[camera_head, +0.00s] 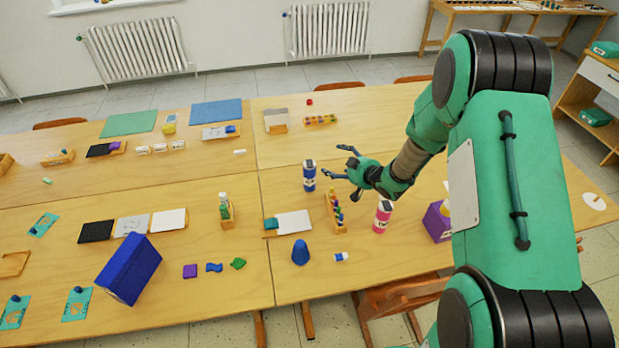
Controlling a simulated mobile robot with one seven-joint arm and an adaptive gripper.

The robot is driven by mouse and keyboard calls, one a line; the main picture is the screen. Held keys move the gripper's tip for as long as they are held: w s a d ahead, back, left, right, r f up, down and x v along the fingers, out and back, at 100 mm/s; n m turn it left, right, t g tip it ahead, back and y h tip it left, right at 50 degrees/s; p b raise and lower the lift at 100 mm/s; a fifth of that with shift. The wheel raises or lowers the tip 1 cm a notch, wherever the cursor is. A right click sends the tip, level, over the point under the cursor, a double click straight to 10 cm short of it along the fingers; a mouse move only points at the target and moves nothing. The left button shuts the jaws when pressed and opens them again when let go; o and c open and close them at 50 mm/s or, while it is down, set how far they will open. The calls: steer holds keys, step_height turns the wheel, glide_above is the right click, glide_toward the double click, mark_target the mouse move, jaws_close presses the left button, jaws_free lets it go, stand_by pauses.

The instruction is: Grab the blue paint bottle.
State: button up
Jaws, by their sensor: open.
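My gripper (336,161) reaches in from the right, just to the right of the bottle. Its fingers are spread open and point left toward the upper part of the bottle. I see no contact with the bottle, though the small gap is hard to judge from this view. Nothing shows between the fingers.
A pink bottle (382,216) and a wooden rack of small coloured pieces (335,213) stand below my gripper. A large blue box (128,270) is at left. Bare table surrounds the blue bottle's left side.

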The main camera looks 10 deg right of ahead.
steer(key=y, duration=0.2)
glide_toward(315, 172)
steer(key=shift+s+d, duration=0.35)
steer(key=shift+d, duration=0.05)
steer(key=shift+b+x, duration=0.9)
steer(key=shift+x, duration=3.4)
steer(key=shift+r, duration=0.1)
steer(key=shift+b+x, duration=0.75)
steer(key=shift+x, duration=1.9)
steer(key=shift+r, duration=0.1)
steer(key=c, duration=1.7)
